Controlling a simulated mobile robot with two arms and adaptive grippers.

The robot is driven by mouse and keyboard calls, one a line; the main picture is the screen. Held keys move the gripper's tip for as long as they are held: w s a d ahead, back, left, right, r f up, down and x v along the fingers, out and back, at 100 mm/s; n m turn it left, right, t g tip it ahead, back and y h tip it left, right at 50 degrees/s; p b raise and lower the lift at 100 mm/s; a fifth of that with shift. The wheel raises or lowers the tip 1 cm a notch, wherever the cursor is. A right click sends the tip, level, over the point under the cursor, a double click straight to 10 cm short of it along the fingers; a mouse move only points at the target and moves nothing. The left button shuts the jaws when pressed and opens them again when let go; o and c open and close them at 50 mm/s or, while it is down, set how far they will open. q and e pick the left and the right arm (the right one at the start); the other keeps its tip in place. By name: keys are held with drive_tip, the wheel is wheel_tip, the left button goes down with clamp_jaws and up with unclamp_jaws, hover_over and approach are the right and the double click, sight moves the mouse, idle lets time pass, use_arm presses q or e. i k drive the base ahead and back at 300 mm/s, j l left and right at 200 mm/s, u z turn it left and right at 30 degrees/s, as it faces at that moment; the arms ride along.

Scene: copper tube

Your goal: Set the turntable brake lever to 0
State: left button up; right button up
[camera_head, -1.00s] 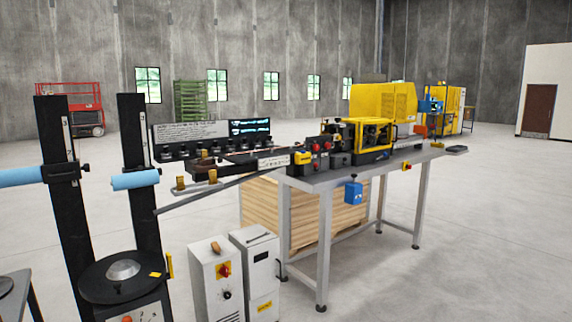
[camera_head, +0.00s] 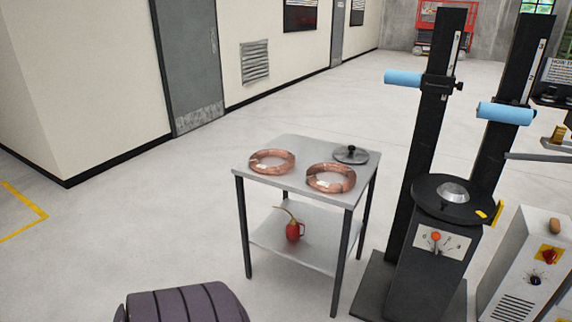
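The turntable (camera_head: 420,205) is a black disc with a silver hub on a dark pedestal at the right of the head view. On the pedestal's front is a white scale panel (camera_head: 456,245). A lever with an orange-red knob (camera_head: 436,236) sits on this panel, its knob at the upper middle. The scale marks are too small to read. A small yellow piece (camera_head: 482,214) lies at the disc's right edge. Neither of my grippers is in view.
Black posts with blue rollers (camera_head: 505,113) stand behind. A white cabinet (camera_head: 515,275) is right. Floor at left is clear.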

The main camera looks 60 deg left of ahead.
sight(435, 235)
drive_tip(key=j+u, duration=0.15)
drive_tip(key=u, duration=0.25)
drive_tip(key=j+u, duration=0.15)
drive_tip(key=u, duration=0.25)
drive_tip(key=j+u, duration=0.15)
drive_tip(key=u, duration=0.25)
drive_tip(key=j+u, duration=0.15)
drive_tip(key=u, duration=0.25)
drive_tip(key=i+j, duration=0.3)
drive_tip(key=j, duration=0.25)
